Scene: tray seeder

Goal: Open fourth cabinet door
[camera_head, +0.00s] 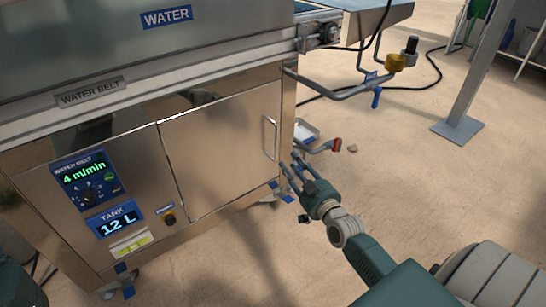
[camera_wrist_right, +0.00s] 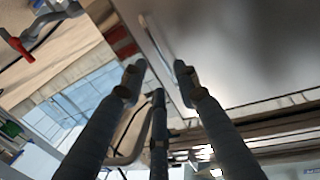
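The cabinet door (camera_head: 225,140) is a brushed metal panel under the water belt machine, and it looks shut. Its upright bar handle (camera_head: 270,138) is near the door's right edge. My right gripper (camera_head: 293,167) is just right of and below the handle, apart from it in the head view. In the right wrist view its three fingers (camera_wrist_right: 159,80) are spread with nothing between them. The metal door (camera_wrist_right: 240,50) fills the upper right there, with a pale bar that looks like the handle (camera_wrist_right: 156,38) beyond the fingertips. My left gripper is not in view.
A control panel (camera_head: 90,180) and tank display (camera_head: 115,221) are left of the door. Pipes with a blue valve (camera_head: 376,98) stick out at the machine's right. A red-ended fitting (camera_head: 336,144) is near the gripper. A post (camera_head: 470,90) stands further right. Floor in front is open.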

